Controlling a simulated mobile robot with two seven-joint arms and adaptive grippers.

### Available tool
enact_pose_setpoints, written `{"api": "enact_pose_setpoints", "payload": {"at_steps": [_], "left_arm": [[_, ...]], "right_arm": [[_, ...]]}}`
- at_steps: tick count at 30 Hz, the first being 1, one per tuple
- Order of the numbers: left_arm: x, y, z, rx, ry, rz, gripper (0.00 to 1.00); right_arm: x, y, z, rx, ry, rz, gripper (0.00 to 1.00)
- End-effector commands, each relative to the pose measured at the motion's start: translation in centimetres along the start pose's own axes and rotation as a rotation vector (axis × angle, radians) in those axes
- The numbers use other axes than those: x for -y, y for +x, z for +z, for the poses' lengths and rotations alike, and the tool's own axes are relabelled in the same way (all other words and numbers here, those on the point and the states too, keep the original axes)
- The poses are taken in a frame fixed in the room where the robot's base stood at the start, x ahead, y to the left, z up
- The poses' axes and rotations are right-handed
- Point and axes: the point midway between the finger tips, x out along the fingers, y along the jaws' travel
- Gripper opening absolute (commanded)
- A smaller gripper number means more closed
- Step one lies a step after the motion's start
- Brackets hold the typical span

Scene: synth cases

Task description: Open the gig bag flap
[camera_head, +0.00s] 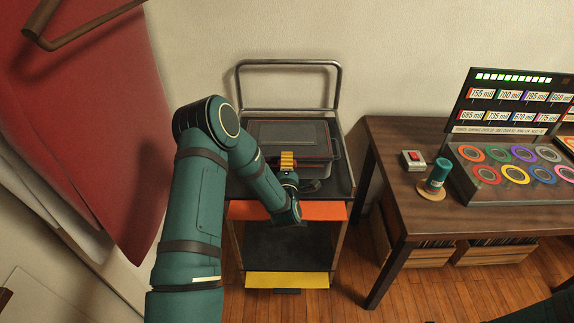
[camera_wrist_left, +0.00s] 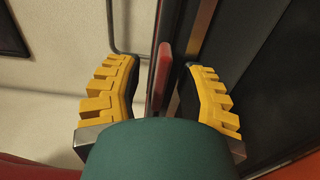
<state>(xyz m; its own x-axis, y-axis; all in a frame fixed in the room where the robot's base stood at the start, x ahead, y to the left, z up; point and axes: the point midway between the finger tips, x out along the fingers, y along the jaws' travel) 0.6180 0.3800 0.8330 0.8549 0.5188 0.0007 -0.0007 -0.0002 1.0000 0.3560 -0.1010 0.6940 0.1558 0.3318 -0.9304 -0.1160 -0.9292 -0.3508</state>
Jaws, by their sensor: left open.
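The gig bag (camera_head: 290,132) is a dark, flat case with a thin reddish edge, lying on top of a cart. Its flap looks closed, lying flat. My left gripper (camera_head: 287,161), with yellow fingers, is over the bag's front edge and hides part of it. In the left wrist view the gripper (camera_wrist_left: 163,82) is open. A narrow red tab (camera_wrist_left: 163,72) stands between its two fingers, apart from both as far as I can see. The dark bag surface (camera_wrist_left: 270,75) fills the right side of that view. My right gripper is out of view.
The cart (camera_head: 341,185) has a metal handle (camera_head: 288,63) behind the bag, and orange and yellow edges in front. A wooden table (camera_head: 400,190) to the right carries a control panel, a red-switch box (camera_head: 413,160) and a teal canister (camera_head: 438,176). Red cloth (camera_head: 95,130) hangs at left.

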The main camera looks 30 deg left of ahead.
Motion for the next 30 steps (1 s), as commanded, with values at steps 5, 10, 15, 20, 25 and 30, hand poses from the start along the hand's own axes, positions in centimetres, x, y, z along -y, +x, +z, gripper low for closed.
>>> {"api": "enact_pose_setpoints", "payload": {"at_steps": [5, 10, 15, 20, 25, 30], "left_arm": [[0.0, 0.1, 0.0, 0.001, 0.0, -0.001, 0.39], [0.0, 0.1, 0.0, 0.001, 0.0, -0.001, 0.21], [0.0, 0.1, 0.0, 0.0, 0.0, -0.001, 0.0], [0.0, 0.1, 0.0, 0.0, 0.0, 0.0, 0.0], [-0.3, 0.1, 0.0, 0.0, 0.0, -0.005, 0.0], [-1.6, 0.2, 0.0, 0.0, 0.0, -0.04, 0.0]], "right_arm": [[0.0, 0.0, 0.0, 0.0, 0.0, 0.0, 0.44], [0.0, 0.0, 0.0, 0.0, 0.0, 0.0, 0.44], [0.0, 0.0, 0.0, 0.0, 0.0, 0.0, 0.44], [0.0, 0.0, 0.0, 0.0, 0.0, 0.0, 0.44], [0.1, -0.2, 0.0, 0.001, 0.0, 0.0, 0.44], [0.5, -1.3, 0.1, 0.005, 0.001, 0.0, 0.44]]}}
